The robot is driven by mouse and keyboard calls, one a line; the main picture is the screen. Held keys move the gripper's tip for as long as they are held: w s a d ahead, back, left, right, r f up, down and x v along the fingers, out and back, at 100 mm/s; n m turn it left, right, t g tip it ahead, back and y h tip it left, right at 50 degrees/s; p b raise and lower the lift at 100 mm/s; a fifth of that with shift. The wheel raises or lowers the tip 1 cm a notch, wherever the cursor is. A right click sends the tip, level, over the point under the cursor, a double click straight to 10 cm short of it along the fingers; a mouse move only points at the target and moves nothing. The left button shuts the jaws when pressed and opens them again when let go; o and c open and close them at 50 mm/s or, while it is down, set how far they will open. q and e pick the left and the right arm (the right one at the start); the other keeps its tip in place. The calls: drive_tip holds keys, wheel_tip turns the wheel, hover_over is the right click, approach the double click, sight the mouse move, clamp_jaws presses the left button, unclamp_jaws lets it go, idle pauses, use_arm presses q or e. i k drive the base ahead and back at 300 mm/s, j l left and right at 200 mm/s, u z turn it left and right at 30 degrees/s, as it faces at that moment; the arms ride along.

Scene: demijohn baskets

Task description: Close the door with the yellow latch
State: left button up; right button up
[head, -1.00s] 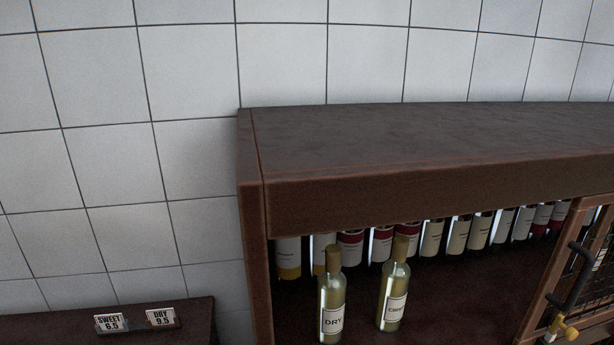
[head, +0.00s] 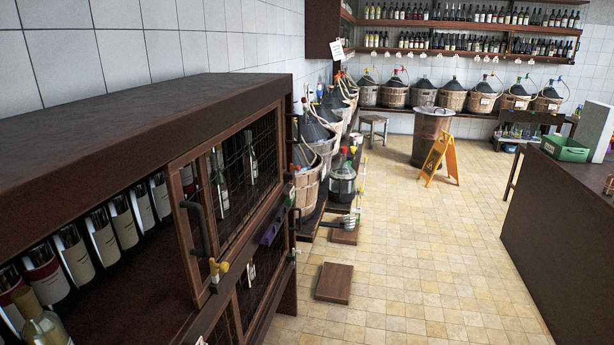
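The dark wooden cabinet (head: 150,110) fills the left side of the head view. A wire-mesh door (head: 236,180) in a brown wooden frame covers the right part of its front. This door has a dark curved handle (head: 203,228) and a yellow latch (head: 218,268) at its lower left. Left of the door the cabinet front is open, and a row of bottles (head: 100,237) shows inside. How the door is hung cannot be told. Neither of my grippers is in view.
A second mesh door (head: 252,290) sits below. Basketed demijohns (head: 316,140) line the wall beyond. A wooden block (head: 334,283) lies on the tiled floor (head: 420,270). A yellow floor sign (head: 440,158) stands further back. A dark counter (head: 570,210) is at right; the floor between is open.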

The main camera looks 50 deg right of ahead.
sight(201, 293)
drive_tip(key=z, duration=1.35)
drive_tip(key=k+l+u, duration=0.1)
drive_tip(key=u, duration=0.25)
drive_tip(key=k, duration=0.05)
